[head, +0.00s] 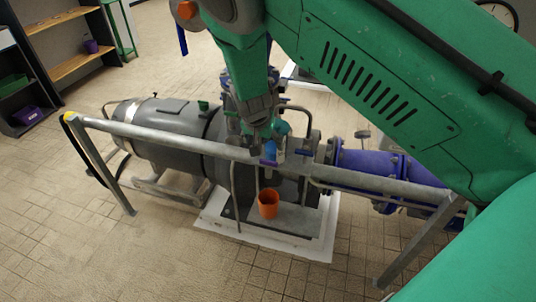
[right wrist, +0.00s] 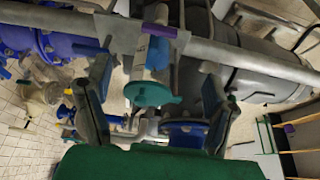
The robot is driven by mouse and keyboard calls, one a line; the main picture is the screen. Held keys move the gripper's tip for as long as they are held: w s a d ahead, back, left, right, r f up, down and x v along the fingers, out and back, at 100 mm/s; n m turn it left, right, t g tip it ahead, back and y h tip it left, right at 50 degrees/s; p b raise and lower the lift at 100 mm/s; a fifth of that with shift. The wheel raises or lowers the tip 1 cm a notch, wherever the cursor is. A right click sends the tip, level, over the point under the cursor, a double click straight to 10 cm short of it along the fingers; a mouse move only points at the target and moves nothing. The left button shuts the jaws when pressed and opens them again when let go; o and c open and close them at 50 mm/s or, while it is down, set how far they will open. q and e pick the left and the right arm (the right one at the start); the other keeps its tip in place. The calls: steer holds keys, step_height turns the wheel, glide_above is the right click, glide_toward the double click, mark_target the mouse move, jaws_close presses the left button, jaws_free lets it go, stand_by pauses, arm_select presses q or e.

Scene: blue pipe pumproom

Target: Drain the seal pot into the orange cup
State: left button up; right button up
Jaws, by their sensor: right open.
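The orange cup (head: 268,204) stands upright on the grey pump base, below the front rail. The seal pot appears to be the small pale vessel with a blue band (right wrist: 150,65) and a teal round cap (right wrist: 148,94). A purple handle (right wrist: 159,30) sits at its far end in the right wrist view; it also shows in the head view (head: 268,163), above the cup. My right gripper (head: 262,137) reaches down behind the rail near the pot. In the right wrist view its fingers (right wrist: 155,72) are apart, with the pot between them and no clear grip. My left gripper is out of view.
A grey rail (head: 175,137) crosses in front of the pump, close to my right gripper. The grey motor (head: 165,130) lies at left and blue pipework (head: 370,164) at right. A shelf (head: 60,30) stands at the back left. The tiled floor in front is clear.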

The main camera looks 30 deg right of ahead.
mark_target(268, 161)
steer(key=b+x, duration=1)
steer(key=x, duration=0.3)
steer(key=shift+f, duration=0.3)
steer(key=c, duration=1.2)
